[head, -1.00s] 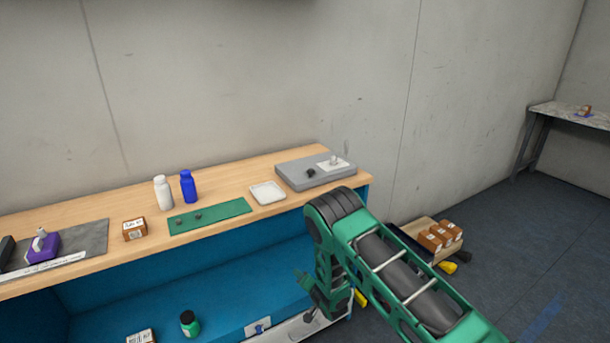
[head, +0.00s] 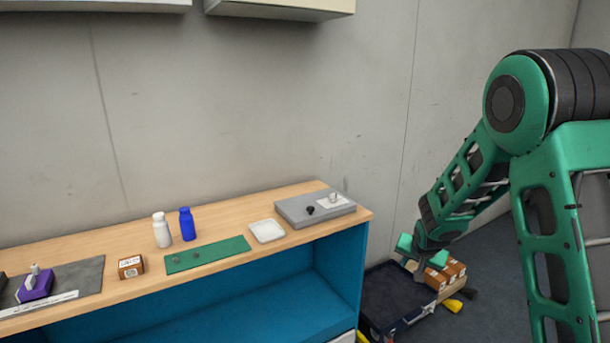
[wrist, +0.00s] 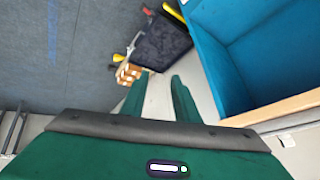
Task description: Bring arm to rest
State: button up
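My green arm reaches in from the right of the head view, bent at a high elbow, its far end pointing down. My gripper (head: 421,262) hangs to the right of the bench, in front of brown boxes on a cart. In the wrist view my gripper (wrist: 159,82) has its two green fingers apart with nothing between them. The gap looks down on pale floor and the dark tray of the cart.
The wooden bench (head: 100,240) holds a white bottle (head: 162,230), a blue bottle (head: 187,224), a small brown box (head: 131,266), a green mat (head: 225,252), a white tray (head: 267,231), a grey scale (head: 290,207) and a purple scanner (head: 36,284). A dark cart (head: 385,305) stands right.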

jog(key=s+d+r+g, duration=0.2)
jog(key=s+d+r, duration=0.3)
jog(key=s, duration=0.5)
jog(key=s+d+r+g, duration=0.2)
jog(key=s+d+r, duration=0.3)
jog(key=s, duration=0.6)
jog(key=s+a+r+g+y, duration=0.1)
jog(key=s+r, duration=0.1)
jog(key=s, duration=1)
jog(key=s+r+g, duration=0.1)
jog(key=s+r, duration=0.1)
jog(key=s, duration=1)
jog(key=shift+a+g+y, duration=0.35)
jog(key=shift+g+y, duration=0.05)
jog(key=shift+s, duration=0.1)
